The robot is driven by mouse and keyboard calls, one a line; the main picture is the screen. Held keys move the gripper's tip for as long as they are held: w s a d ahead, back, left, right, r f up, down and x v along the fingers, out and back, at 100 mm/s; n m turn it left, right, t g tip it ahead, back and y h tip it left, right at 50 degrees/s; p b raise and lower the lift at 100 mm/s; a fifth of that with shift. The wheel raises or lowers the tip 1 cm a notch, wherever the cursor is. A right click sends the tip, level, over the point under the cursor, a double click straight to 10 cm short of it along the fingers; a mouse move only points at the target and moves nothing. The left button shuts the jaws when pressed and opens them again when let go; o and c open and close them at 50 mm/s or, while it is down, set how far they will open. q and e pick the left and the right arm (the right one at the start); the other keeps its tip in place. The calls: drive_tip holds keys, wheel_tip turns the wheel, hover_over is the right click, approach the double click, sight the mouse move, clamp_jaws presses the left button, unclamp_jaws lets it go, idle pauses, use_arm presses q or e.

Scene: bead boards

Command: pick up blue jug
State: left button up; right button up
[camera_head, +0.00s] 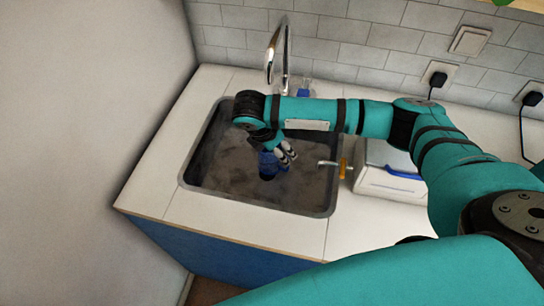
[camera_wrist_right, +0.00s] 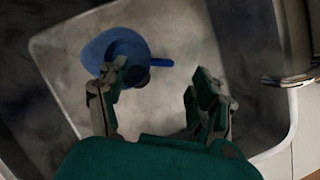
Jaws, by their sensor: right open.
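The blue jug (camera_head: 268,164) is in the sink (camera_head: 222,185), partly hidden by my right gripper in the head view. In the right wrist view the jug (camera_wrist_right: 112,46) lies beyond my left-hand finger, with its handle pointing right toward the gap between the fingers. My right gripper (camera_head: 288,154) reaches down into the sink, open and empty. In the right wrist view its two fingers (camera_wrist_right: 165,92) are spread apart, and the left-hand one overlaps the jug's lower edge. I cannot tell whether it touches. My left gripper is not in view.
A chrome faucet (camera_head: 277,48) stands behind the sink, with a small blue-and-clear bottle (camera_head: 304,89) beside it. A white appliance with a blue handle (camera_head: 392,184) is right of the sink. The counter's left side (camera_head: 160,160) is clear.

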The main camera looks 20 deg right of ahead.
sight(275, 158)
drive_tip(key=p+x, duration=0.1)
drive_tip(key=x, duration=0.4)
drive_tip(key=shift+s+f, duration=0.1)
drive_tip(key=shift+f, duration=0.25)
drive_tip(key=shift+c, duration=1.2)
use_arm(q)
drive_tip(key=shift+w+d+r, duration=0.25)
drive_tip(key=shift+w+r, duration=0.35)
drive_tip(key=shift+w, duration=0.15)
use_arm(e)
drive_tip(key=shift+r, duration=0.1)
clamp_jaws()
